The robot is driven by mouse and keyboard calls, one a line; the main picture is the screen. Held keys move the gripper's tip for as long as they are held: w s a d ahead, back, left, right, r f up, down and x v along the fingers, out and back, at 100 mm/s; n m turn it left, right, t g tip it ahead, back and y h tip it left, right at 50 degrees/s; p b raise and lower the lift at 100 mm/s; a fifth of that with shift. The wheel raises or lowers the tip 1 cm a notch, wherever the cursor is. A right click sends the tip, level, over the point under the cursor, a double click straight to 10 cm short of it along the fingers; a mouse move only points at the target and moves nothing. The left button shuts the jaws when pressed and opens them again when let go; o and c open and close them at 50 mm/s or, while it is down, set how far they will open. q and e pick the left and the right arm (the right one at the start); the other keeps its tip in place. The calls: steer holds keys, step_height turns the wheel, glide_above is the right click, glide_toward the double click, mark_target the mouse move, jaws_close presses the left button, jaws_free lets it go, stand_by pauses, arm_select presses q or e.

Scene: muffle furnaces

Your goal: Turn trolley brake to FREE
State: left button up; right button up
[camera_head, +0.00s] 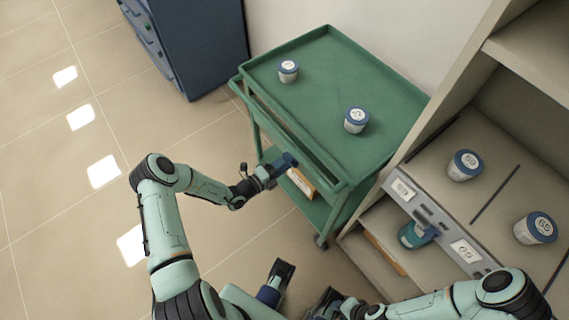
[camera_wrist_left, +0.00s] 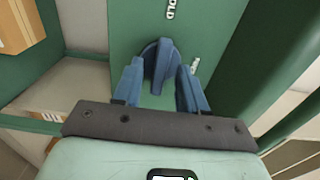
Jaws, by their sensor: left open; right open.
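The green trolley (camera_head: 325,85) stands against the wall in the head view. In the left wrist view, the blue brake knob (camera_wrist_left: 158,60) sits on a green panel (camera_wrist_left: 225,25). The knob's ridge points roughly up, toward HOLD. My left gripper (camera_wrist_left: 159,82) is open, with one finger on each side of the knob; contact cannot be told. In the head view my left gripper (camera_head: 285,163) is at the trolley's near side and hides the knob. My right gripper (camera_head: 270,293) is open, low near my base.
A shelf unit (camera_head: 455,110) with more cups is close on the right. A dark blue cabinet (camera_head: 200,40) is at the back. The tiled floor at left is clear.

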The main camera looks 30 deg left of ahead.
arm_select(q)
steer(key=shift+w, duration=0.1)
jaws_close()
steer(key=shift+m, duration=0.3)
arm_select(e)
steer(key=shift+r, duration=0.15)
arm_select(q)
steer(key=shift+m+p, duration=3.15)
steer(key=shift+m, duration=5.55)
arm_select(e)
steer(key=shift+g, duration=0.3)
steer(key=shift+s+r, duration=0.2)
steer(key=shift+r, duration=1.1)
steer(key=shift+s+r, duration=0.15)
steer(key=shift+r, duration=1.15)
